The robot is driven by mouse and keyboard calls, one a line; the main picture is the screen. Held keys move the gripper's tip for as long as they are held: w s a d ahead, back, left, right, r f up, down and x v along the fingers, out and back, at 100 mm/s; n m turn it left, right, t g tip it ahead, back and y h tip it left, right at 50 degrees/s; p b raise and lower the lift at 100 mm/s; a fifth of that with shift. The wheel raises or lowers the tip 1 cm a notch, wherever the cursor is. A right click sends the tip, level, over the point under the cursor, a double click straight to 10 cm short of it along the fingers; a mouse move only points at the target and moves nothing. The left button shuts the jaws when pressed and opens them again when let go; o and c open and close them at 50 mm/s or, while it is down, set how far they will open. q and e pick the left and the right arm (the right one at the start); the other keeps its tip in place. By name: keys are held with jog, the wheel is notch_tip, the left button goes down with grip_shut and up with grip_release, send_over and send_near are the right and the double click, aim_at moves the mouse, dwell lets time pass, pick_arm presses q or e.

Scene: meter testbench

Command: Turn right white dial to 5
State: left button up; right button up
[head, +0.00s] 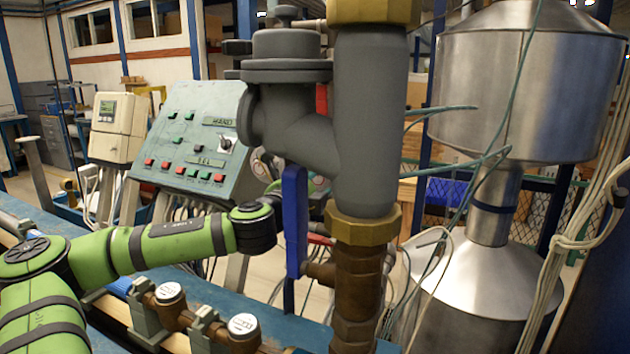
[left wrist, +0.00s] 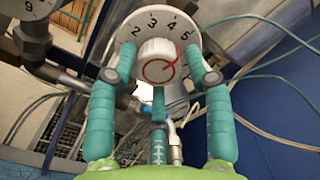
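In the left wrist view a white dial plate (left wrist: 152,22) carries the numbers 2 to 5 along its visible edge. Its round white knob (left wrist: 158,60) has a red mark on its face. My left gripper (left wrist: 160,78) has teal fingers spread wide, one on each side of the knob and a third below. The side fingertips look apart from the knob and overlap the plate's edge in the picture; contact with the plate cannot be told. In the head view my green left arm reaches behind the grey pipe, which hides the fingers. My right gripper is not in view.
A second dial (left wrist: 30,8) with a 9 shows at the upper left of the wrist view. The large grey valve pipe (head: 368,120) and blue lever (head: 294,220) stand close to my left arm. A control panel (head: 190,145) is behind. Loose cables hang around.

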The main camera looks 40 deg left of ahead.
pick_arm(q)
jog(key=shift+s, duration=0.1)
dwell(0.3)
jog(key=shift+v, duration=3.7)
jog(key=shift+d, duration=0.15)
